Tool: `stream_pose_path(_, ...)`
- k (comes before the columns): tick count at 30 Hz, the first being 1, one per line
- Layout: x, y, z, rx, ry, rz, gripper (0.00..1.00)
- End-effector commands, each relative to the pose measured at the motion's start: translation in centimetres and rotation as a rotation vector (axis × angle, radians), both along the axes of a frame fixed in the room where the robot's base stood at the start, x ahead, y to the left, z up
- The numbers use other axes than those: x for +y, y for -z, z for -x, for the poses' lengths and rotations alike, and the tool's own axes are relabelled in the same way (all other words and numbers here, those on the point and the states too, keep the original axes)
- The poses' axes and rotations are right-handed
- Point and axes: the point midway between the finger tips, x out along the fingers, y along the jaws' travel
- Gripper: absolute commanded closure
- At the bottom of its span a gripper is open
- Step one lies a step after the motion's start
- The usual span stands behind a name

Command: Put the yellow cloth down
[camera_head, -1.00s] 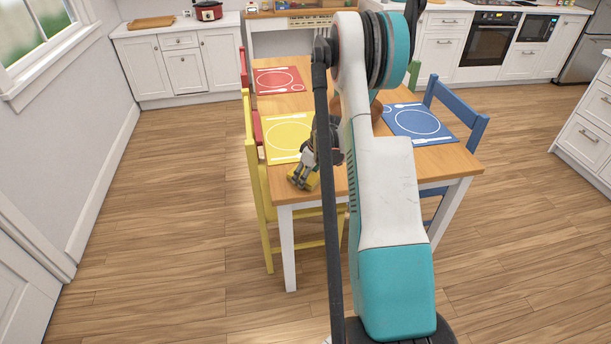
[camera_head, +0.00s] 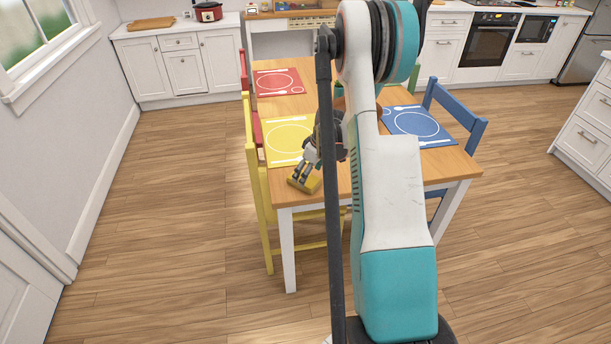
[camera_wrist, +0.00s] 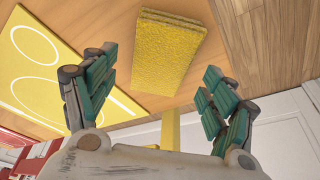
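The yellow cloth (camera_head: 304,178) is a folded, textured rectangle. It lies flat on the wooden table (camera_head: 342,184) at the near left corner, in front of the yellow placemat (camera_head: 287,140). In the wrist view the cloth (camera_wrist: 168,52) rests on bare wood close to the table edge. My gripper (camera_wrist: 160,63) is open, with its green-padded fingers spread to either side of the cloth in the picture and nothing between them. In the head view my gripper (camera_head: 312,155) is just beyond and above the cloth, partly hidden by my arm.
A red placemat (camera_head: 279,81) and a blue placemat (camera_head: 419,124) also lie on the table. A yellow chair (camera_head: 262,195) stands at the left side and a blue chair (camera_head: 470,120) at the right. The floor (camera_head: 170,220) to the left is clear.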

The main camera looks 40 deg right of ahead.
Motion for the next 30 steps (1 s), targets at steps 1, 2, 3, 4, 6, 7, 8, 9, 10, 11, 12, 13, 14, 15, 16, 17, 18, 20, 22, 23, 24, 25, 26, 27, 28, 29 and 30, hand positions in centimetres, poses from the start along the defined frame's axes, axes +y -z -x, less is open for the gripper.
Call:
stream_pose_path(1, -0.1, -1.6, 0.4, 0.0, 0.001, 0.0, 0.22)
stream_pose_path(2, -0.1, -2.2, 0.6, 0.0, 0.001, 0.0, 0.22)
stream_pose_path(3, -0.2, -3.0, 0.9, 0.0, 0.001, 0.0, 0.22)
stream_pose_path(4, -0.2, -3.6, 1.0, 0.0, 0.001, 0.0, 0.22)
stream_pose_path(6, -0.4, -4.9, 1.4, 0.0, 0.001, 0.0, 0.22)
stream_pose_path(7, -0.4, -5.4, 1.6, 0.0, 0.001, 0.0, 0.22)
stream_pose_path(8, -0.4, -5.8, 1.7, 0.0, 0.0, 0.0, 0.22)
stream_pose_path(9, -0.5, -6.3, 1.9, 0.0, 0.0, 0.0, 0.22)
stream_pose_path(10, -0.5, -6.7, 2.0, 0.0, 0.0, 0.0, 0.22)
stream_pose_path(11, -0.5, -7.0, 2.1, 0.0, 0.0, 0.0, 0.22)
stream_pose_path(12, -0.6, -7.4, 2.2, 0.0, 0.0, 0.0, 0.22)
stream_pose_path(13, -0.6, -7.6, 2.2, 0.0, 0.0, 0.0, 0.22)
stream_pose_path(14, -0.6, -7.8, 2.3, 0.0, 0.0, 0.0, 0.22)
stream_pose_path(15, -0.6, -7.9, 2.4, 0.0, 0.0, 0.0, 0.22)
stream_pose_path(16, -0.6, -8.1, 2.4, 0.0, 0.0, 0.0, 0.22)
stream_pose_path(17, -0.6, -8.1, 2.4, 0.0, 0.0, 0.0, 0.22)
stream_pose_path(18, -0.6, -8.2, 2.4, 0.0, 0.0, 0.0, 0.22)
stream_pose_path(20, -0.6, -8.2, 2.4, 0.0, 0.0, 0.0, 0.22)
stream_pose_path(22, -0.6, -8.2, 2.4, 0.0, 0.0, 0.0, 0.22)
stream_pose_path(23, -0.6, -8.2, 2.4, 0.0, 0.0, 0.0, 0.22)
stream_pose_path(24, -0.6, -8.1, 2.4, 0.0, 0.0, 0.0, 0.22)
stream_pose_path(25, -0.6, -8.1, 2.4, 0.0, 0.0, 0.0, 0.22)
stream_pose_path(26, -0.6, -8.1, 2.4, 0.0, 0.0, 0.0, 0.22)
stream_pose_path(27, -0.6, -8.1, 2.4, 0.0, 0.0, 0.0, 0.22)
stream_pose_path(28, -0.6, -8.1, 2.4, 0.0, 0.0, 0.0, 0.22)
stream_pose_path(29, -0.6, -8.1, 2.4, 0.0, 0.0, 0.0, 0.22)
stream_pose_path(30, -0.6, -8.1, 2.4, 0.0, 0.0, 0.0, 0.22)
